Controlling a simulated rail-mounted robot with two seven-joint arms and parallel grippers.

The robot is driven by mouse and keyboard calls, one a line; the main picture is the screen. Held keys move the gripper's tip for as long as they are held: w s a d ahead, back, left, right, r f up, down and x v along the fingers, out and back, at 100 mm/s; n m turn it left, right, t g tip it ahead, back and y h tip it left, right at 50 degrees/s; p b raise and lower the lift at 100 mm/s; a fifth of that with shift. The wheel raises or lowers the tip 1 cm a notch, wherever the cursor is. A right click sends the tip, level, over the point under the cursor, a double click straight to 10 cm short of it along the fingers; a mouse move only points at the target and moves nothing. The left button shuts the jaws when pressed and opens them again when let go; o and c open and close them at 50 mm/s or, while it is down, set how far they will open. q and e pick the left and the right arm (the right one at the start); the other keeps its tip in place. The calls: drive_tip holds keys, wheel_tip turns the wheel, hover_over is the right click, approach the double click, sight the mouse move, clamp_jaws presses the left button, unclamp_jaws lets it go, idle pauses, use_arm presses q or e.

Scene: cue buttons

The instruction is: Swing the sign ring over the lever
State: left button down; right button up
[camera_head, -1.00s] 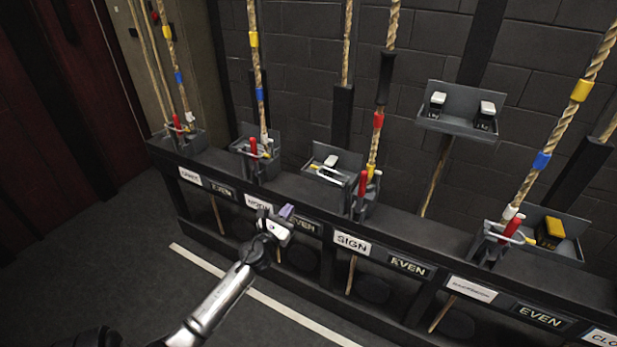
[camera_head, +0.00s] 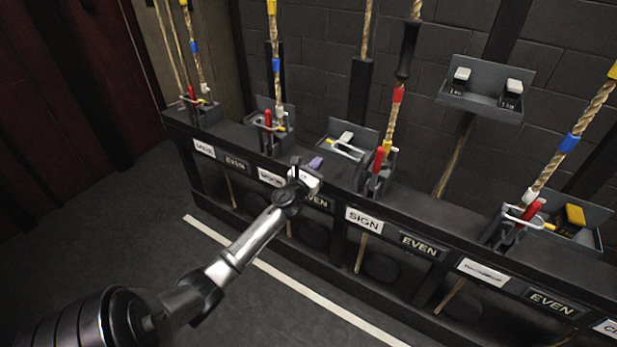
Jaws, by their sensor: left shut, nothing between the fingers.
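The sign lever (camera_head: 379,161) is a red handle in a grey bracket on the black rail, above the white SIGN label (camera_head: 364,219). A rope with red and yellow bands rises behind it. A pale metal ring (camera_head: 344,149) with a yellow tip lies over the grey tray just left of the lever. It appears apart from the red handle; its attachment is unclear. My left gripper (camera_head: 306,165) is shut and empty, left of the sign lever and in front of the rail, near an EVEN label. My right gripper is out of view.
Similar red levers with pale rings stand left (camera_head: 268,119) and right (camera_head: 529,212) along the black rail (camera_head: 430,202). A grey switch box (camera_head: 487,90) stands behind at upper right. The dark floor at lower left is clear, with a white line (camera_head: 290,284).

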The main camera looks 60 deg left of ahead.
use_arm(q)
drive_tip(key=shift+w+a+r+p, duration=0.15)
drive_tip(key=shift+w+a+r, duration=0.15)
drive_tip(key=shift+w+r, duration=0.55)
drive_tip(key=shift+w+a+r+p, duration=0.15)
drive_tip(key=shift+w+a+r, duration=0.1)
drive_tip(key=shift+w+r, duration=0.55)
drive_tip(key=shift+s+r, duration=0.1)
drive_tip(key=shift+s, duration=0.05)
drive_tip(key=shift+r, duration=0.1)
drive_tip(key=shift+r+m+p, duration=0.3)
drive_tip(key=shift+m+p, duration=0.2)
drive_tip(key=shift+r, duration=0.15)
